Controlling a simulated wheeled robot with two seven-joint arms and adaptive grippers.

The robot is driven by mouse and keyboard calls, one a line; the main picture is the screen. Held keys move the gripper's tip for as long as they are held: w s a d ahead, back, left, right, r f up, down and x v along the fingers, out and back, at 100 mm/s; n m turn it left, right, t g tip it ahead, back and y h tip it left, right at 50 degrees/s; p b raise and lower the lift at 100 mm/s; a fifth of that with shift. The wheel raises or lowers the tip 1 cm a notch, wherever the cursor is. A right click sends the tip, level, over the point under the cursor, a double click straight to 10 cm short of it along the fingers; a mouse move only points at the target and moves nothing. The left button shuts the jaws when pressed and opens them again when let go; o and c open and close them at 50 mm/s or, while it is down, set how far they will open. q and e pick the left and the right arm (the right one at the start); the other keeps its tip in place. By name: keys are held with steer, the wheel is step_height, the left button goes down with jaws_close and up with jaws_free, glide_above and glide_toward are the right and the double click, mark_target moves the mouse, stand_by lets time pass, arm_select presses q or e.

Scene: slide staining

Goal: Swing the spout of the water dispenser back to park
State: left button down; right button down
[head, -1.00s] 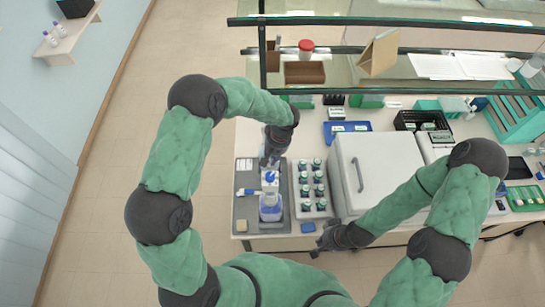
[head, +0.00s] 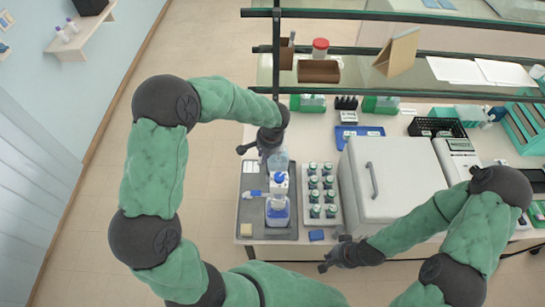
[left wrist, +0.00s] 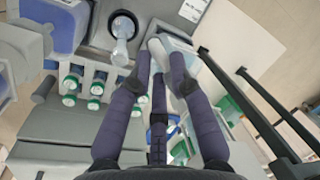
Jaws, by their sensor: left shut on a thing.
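The water dispenser (head: 278,212) is a clear bottle of blue liquid with a white and blue top, standing on the grey tray. Its blue spout (head: 255,193) points left in the head view. The bottle shows at the top left of the left wrist view (left wrist: 62,25). My left gripper (head: 272,157) is just behind the dispenser, apart from its top. It is shut on a pale translucent container (left wrist: 172,47), partly hidden by the fingers. My right gripper (head: 332,254) hangs in front of the table edge, empty, its fingers apart.
A rack of several green-capped bottles (head: 332,190) stands right of the tray (head: 246,222). A white box with a handle (head: 400,180) stands farther right. A shelf (head: 400,97) spans the back.

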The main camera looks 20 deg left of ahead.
arm_select(q)
steer(key=shift+a, duration=0.15)
steer(key=shift+w, duration=0.1)
steer(key=c, duration=1.1)
jaws_free()
steer(key=r, duration=0.4)
steer(key=d+r, duration=0.1)
steer(key=r, duration=0.3)
steer(key=d+r, duration=0.1)
steer(key=r, duration=0.2)
steer(key=shift+s+d+r, duration=0.1)
steer(key=shift+s+r, duration=0.25)
steer(key=shift+r, duration=0.05)
